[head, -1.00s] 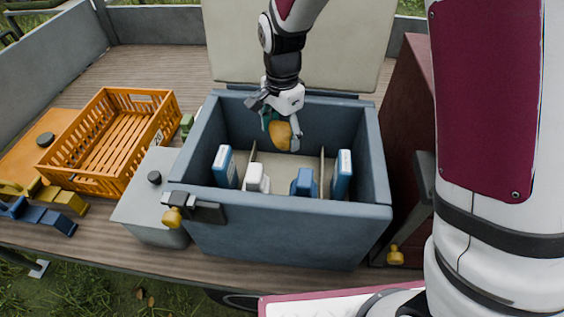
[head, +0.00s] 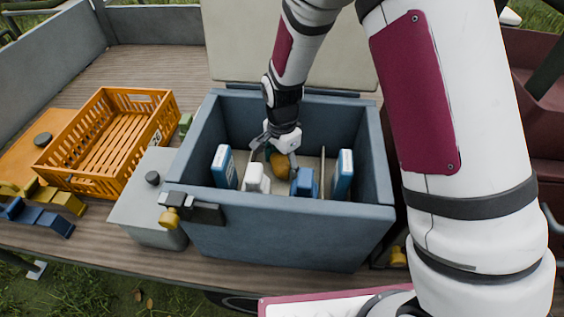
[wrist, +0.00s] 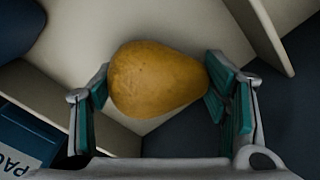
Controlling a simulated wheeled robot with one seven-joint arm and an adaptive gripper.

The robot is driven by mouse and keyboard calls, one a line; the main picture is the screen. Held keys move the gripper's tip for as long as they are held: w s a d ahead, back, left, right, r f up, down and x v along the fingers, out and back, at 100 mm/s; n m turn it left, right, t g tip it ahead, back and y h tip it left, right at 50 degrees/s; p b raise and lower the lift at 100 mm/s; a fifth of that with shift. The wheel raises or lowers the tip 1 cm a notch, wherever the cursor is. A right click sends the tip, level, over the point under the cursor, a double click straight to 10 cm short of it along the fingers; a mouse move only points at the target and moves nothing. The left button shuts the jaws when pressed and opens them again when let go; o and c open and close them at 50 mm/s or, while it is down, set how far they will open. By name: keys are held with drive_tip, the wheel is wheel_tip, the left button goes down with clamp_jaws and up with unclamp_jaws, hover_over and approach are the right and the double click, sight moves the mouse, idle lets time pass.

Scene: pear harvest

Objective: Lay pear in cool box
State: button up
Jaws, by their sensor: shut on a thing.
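The pear (head: 280,164) is yellow-brown and sits between the fingers of my gripper (head: 275,158), inside the cool box. The wrist view shows the pear (wrist: 155,79) lying sideways, with a teal finger pad at each end; my gripper (wrist: 158,92) is shut on it. The cool box (head: 280,235) is blue-grey with its lid (head: 297,45) open at the back. Pale dividers (wrist: 75,105) split its inside, and the pear is over the middle part. I cannot tell whether the pear touches the floor.
Inside the box stand blue-and-white packs at the left (head: 224,167) and right (head: 343,174), plus a white item (head: 256,178) and a blue item (head: 304,183) near the front wall. An orange crate (head: 105,190) and a grey container (head: 150,210) stand to the left.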

drive_tip(key=shift+f, duration=0.1)
drive_tip(key=o, duration=1.3)
wheel_tip(320, 180, up, 12)
drive_tip(key=shift+r+p, duration=0.15)
drive_tip(key=shift+p, duration=0.35)
wheel_tip(320, 180, up, 9)
drive_tip(key=n+t+p, duration=0.1)
drive_tip(key=n, duration=0.1)
hover_over(282, 157)
drive_tip(key=s+d, duration=0.3)
drive_tip(key=d, duration=0.1)
drive_tip(key=s+d+r+n+t+p, duration=0.25)
drive_tip(key=s+d+r+n, duration=0.5)
drive_tip(key=s+r, duration=0.6)
drive_tip(key=s+d+r+n+p, duration=0.1)
drive_tip(key=s+d, duration=0.3)
drive_tip(key=s, duration=0.7)
drive_tip(key=shift+d+r+n+t+p, duration=0.15)
drive_tip(key=shift+r+n+t+p, duration=0.2)
drive_tip(key=shift+r+p, duration=0.25)
